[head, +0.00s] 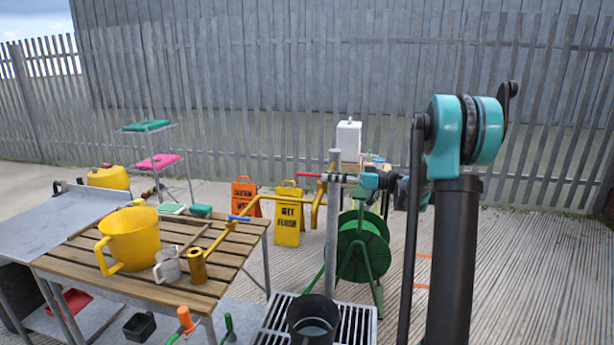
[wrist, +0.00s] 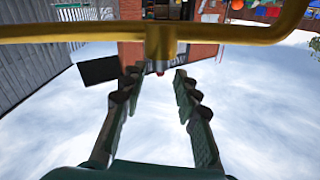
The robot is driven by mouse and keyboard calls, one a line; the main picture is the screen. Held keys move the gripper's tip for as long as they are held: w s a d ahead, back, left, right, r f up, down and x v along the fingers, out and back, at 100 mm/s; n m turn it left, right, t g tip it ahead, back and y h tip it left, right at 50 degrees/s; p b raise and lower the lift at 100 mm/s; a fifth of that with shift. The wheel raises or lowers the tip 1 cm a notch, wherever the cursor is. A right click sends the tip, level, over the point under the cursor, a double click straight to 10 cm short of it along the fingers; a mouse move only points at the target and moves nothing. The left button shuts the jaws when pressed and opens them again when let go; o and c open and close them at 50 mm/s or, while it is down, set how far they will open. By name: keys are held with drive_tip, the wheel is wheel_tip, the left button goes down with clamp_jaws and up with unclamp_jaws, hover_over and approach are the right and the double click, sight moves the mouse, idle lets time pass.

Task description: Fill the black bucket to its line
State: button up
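The black bucket (head: 313,318) stands upright on the metal drain grate, at the bottom of the head view. A greyish surface shows inside it; I cannot tell the water level or see the line. A grey standpipe (head: 332,235) rises behind it, with yellow pipework (head: 285,208) and a red handle (head: 309,175) near its top. My gripper (head: 343,178) is at the top of the standpipe, right of the red handle. In the wrist view its fingers (wrist: 157,80) are apart with nothing seen gripped, and a yellow pipe (wrist: 80,35) crosses beyond the tips.
A green hose reel (head: 362,245) stands behind the standpipe. Yellow (head: 288,215) and orange signs (head: 246,196) stand behind the table. Decking at right is clear.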

sight(300, 174)
drive_tip(key=a, duration=0.2)
drive_tip(key=w+a, duration=0.1)
drive_tip(key=a, duration=0.5)
drive_tip(key=shift+w+a, duration=0.15)
drive_tip(key=shift+w, duration=0.15)
drive_tip(key=shift+c, duration=0.5)
clamp_jaws()
